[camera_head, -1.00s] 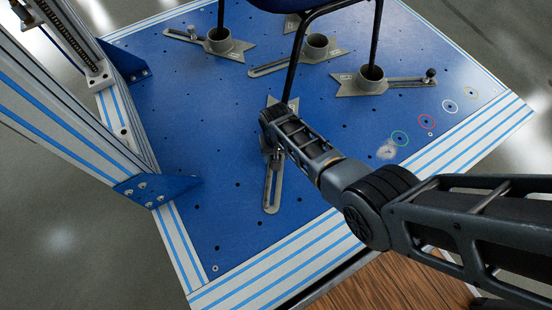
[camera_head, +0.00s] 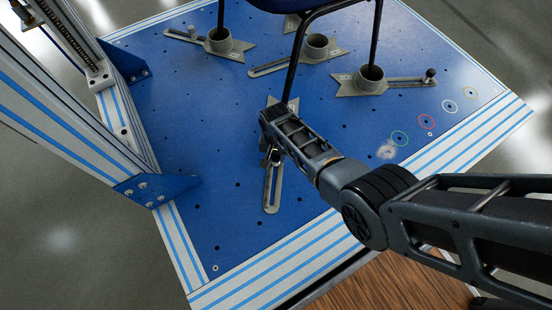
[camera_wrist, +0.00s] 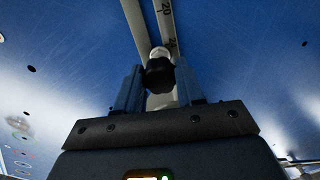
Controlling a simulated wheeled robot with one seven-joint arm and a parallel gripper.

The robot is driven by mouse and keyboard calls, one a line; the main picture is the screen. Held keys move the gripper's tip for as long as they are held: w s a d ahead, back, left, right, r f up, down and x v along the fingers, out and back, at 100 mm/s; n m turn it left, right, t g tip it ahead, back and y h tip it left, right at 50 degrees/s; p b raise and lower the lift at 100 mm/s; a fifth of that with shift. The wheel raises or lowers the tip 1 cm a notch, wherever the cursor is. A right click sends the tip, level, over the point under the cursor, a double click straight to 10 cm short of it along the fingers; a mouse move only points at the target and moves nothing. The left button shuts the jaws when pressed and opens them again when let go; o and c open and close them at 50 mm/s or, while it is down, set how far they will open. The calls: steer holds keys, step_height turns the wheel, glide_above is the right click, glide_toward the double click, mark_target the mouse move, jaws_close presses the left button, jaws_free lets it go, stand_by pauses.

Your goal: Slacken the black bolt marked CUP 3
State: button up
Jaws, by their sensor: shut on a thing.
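The black bolt (camera_wrist: 159,75) shows in the wrist view between the two fingers of my gripper (camera_wrist: 158,88), which is shut on it. It sits over the slotted grey bar (camera_wrist: 135,15) of a cup clamp, which carries number marks. In the head view the same slotted bar (camera_head: 273,190) lies on the blue plate near the front. My gripper (camera_head: 272,155) points down over that bar. My own arm hides most of this cup, and I cannot read its CUP label.
Other cup clamps stand behind: one at the right (camera_head: 371,78), one in the middle (camera_head: 317,44), one at the back left (camera_head: 219,40). Black chair legs (camera_head: 296,55) rise close to my wrist. A striped frame upright (camera_head: 75,100) stands at the left. The front blue plate (camera_head: 225,215) is clear.

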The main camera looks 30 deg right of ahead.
steer(key=c, duration=0.4)
steer(key=shift+o, duration=0.2)
steer(key=shift+n, duration=2)
steer(key=n, duration=0.3)
steer(key=shift+n, duration=0.5)
steer(key=n, duration=0.3)
steer(key=shift+n, duration=0.5)
